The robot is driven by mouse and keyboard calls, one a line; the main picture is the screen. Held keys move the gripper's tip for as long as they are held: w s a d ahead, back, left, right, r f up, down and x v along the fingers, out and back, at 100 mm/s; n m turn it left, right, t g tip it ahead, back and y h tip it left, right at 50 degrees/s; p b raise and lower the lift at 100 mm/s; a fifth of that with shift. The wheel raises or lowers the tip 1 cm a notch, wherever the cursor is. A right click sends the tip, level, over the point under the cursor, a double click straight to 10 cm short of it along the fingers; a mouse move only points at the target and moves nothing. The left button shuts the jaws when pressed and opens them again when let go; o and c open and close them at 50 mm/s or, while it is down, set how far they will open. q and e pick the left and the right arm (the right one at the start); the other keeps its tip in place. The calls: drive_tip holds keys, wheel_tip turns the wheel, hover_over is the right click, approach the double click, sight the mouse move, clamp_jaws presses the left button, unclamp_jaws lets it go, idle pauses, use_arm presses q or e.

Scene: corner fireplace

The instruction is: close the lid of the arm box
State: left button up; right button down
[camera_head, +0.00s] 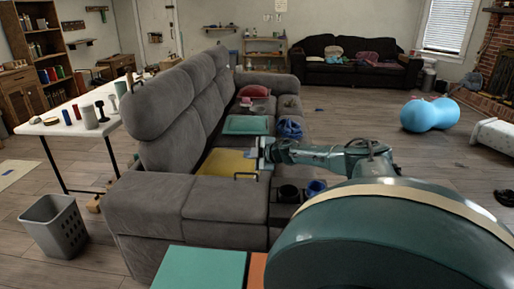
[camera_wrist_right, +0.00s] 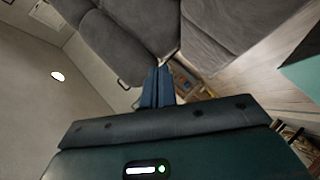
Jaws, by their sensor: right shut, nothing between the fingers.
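The grey sofa's near arm (camera_head: 150,206) appears to be the arm box. A padded grey panel (camera_head: 225,200), seemingly its lid, lies on its right part, with a dark bar handle (camera_head: 247,175) at its far edge. I cannot tell how far the lid is open. My right gripper (camera_head: 260,155) is shut and empty, just beyond the handle in the picture and beside the yellow cushion. The right wrist view shows its blue fingers (camera_wrist_right: 158,85) together, close to grey upholstery (camera_wrist_right: 118,45); contact is unclear. My left gripper is not in view.
A yellow cushion (camera_head: 228,162) and a teal cushion (camera_head: 247,125) lie on the seat. Dark cup holders (camera_head: 290,193) sit right of the panel. A white table (camera_head: 70,125) and a grey basket (camera_head: 58,224) stand left. The floor (camera_head: 350,120) is open beyond my right arm.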

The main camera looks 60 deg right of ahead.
drive_tip(key=shift+b+v, duration=0.55)
drive_tip(key=shift+v, duration=1.45)
